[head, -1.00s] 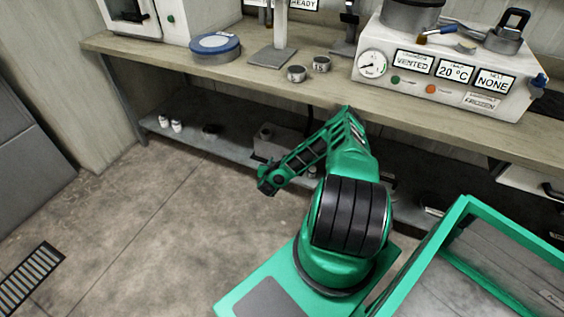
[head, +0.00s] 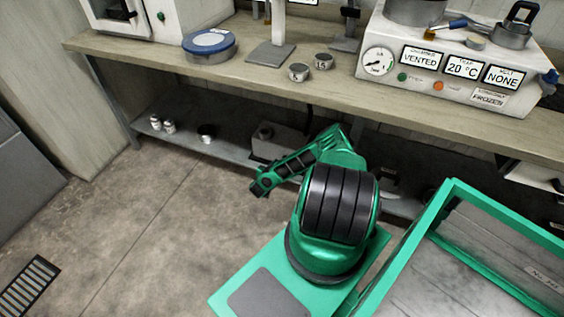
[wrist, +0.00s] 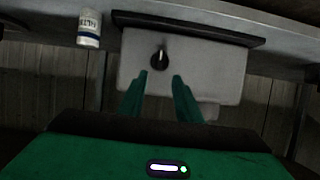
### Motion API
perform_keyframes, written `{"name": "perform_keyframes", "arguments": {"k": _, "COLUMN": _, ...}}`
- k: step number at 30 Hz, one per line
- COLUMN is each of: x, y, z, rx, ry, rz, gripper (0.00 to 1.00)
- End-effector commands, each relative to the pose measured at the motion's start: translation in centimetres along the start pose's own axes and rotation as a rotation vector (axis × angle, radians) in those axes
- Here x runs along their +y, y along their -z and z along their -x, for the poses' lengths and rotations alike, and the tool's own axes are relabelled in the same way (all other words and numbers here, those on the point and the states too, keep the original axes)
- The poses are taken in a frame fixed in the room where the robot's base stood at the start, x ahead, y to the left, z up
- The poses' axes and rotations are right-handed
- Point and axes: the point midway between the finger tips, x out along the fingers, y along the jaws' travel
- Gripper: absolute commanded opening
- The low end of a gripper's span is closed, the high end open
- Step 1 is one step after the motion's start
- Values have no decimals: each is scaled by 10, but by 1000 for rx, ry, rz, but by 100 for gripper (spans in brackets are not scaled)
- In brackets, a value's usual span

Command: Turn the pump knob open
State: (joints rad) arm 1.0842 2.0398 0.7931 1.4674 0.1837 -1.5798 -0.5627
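The pump is a pale grey box (wrist: 205,70) with a black knob (wrist: 159,60) on its face; the knob has a light pointer line. My gripper (wrist: 158,76) is open in the wrist view. Its two green fingers are apart and empty, with the knob appearing just beyond and between their tips, and no contact is visible. In the head view the box (head: 282,143) stands on the low shelf under the bench, partly behind my arm. The knob's face and my fingertips cannot be made out there.
A white bottle (wrist: 89,28) with a blue label stands near the box. Small white containers (head: 163,125) and a dark cup (head: 206,133) are on the low shelf (head: 230,152). The bench top (head: 220,80) overhangs it.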

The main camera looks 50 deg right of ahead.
Motion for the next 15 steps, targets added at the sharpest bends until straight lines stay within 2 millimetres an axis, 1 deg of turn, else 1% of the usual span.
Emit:
{"name": "perform_keyframes", "arguments": {"k": 1, "x": 2, "y": 1, "z": -11, "rx": 3, "ry": -5, "rz": -1, "gripper": 31}}
{"name": "perform_keyframes", "arguments": {"k": 6, "x": 5, "y": 2, "z": -39, "rx": 1, "ry": -7, "rz": -3, "gripper": 31}}
{"name": "perform_keyframes", "arguments": {"k": 10, "x": 6, "y": 2, "z": -53, "rx": 1, "ry": -8, "rz": -3, "gripper": 31}}
{"name": "perform_keyframes", "arguments": {"k": 15, "x": 5, "y": 2, "z": -61, "rx": 0, "ry": -7, "rz": -4, "gripper": 31}}
